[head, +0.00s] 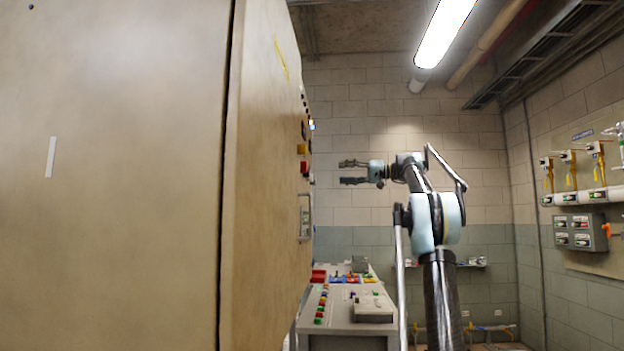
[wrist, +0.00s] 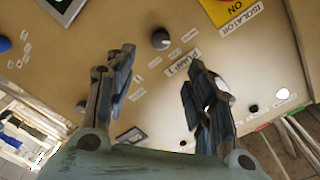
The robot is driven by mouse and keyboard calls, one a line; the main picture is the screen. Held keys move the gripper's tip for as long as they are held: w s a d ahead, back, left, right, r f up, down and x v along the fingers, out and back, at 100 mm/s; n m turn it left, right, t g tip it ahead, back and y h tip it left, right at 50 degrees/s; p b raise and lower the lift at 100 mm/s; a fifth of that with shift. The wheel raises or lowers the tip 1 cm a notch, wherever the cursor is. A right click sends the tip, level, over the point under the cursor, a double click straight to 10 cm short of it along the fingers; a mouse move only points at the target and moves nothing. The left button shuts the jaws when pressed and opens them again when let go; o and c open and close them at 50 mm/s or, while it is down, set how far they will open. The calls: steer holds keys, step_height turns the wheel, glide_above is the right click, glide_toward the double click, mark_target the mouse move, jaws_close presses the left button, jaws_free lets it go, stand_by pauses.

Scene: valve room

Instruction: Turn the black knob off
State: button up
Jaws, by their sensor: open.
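A round black knob (wrist: 161,39) sits on the beige panel, beyond and between the fingertips in the wrist view. A label reading "PUMP 1" (wrist: 183,63) is beside it, with small white labels around it. My gripper (wrist: 160,65) is open and empty, its two fingers apart and short of the knob. In the head view my gripper (head: 343,172) points left toward the front of the beige cabinet (head: 110,180). The knob cannot be made out in the head view because the panel is seen nearly edge-on.
A smaller black knob (wrist: 254,108), a blue knob (wrist: 5,44) and a yellow "ISOLATOR" plate (wrist: 225,8) are also on the panel. A control desk (head: 345,310) with coloured buttons stands below my arm. Valves and a grey switch box (head: 580,234) are on the right wall.

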steer(key=w+a, duration=0.1)
steer(key=a, duration=1.3)
steer(key=c, duration=1.1)
